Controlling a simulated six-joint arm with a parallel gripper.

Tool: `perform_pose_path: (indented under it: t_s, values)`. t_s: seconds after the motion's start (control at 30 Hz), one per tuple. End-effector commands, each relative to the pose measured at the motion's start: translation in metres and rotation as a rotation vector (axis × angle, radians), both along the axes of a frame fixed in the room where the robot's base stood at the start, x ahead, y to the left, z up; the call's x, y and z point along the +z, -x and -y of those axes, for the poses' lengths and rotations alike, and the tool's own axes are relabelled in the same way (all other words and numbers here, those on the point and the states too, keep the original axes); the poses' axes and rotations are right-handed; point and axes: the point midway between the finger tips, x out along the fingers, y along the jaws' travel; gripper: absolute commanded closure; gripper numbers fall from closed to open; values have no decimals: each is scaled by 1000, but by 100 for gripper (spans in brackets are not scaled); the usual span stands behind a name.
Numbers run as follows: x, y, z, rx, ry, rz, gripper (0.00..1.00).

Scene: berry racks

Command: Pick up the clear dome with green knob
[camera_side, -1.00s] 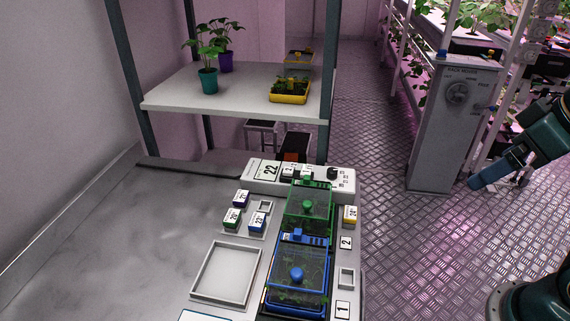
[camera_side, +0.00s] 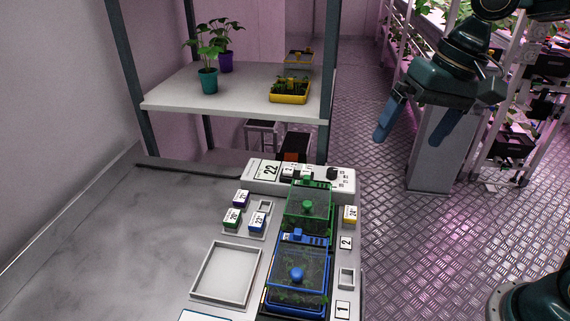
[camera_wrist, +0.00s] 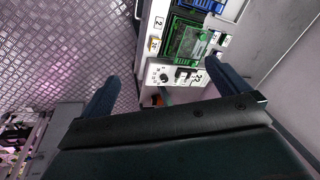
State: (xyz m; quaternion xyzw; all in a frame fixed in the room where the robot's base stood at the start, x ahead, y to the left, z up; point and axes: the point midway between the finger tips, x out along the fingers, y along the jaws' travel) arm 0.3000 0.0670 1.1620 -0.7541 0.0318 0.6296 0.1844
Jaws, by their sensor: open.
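The clear dome with the green knob (camera_side: 307,205) sits over the green-framed tray at the back of the bench's right side. It also shows in the wrist view (camera_wrist: 186,42), beyond and between my fingers. A second clear dome with a blue knob (camera_side: 297,275) sits over the blue tray in front of it. My gripper (camera_side: 420,138) is open and empty, high up and to the right of the bench, well apart from the green-knob dome. Its blue fingers also show in the wrist view (camera_wrist: 162,95).
A white control box (camera_side: 262,172) marked 22 stands behind the green tray. Small numbered blocks (camera_side: 241,199) and an empty square tray (camera_side: 226,273) lie to the left. A shelf (camera_side: 240,98) with potted plants and a yellow tray stands behind. The bench's left side is clear.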

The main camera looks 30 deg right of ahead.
Motion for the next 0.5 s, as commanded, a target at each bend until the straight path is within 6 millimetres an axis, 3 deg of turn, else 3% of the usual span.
perform_pose_path:
  t_s: [0.5]
  values:
    - [-43, -84, -43, -191, -90, -283, 0]
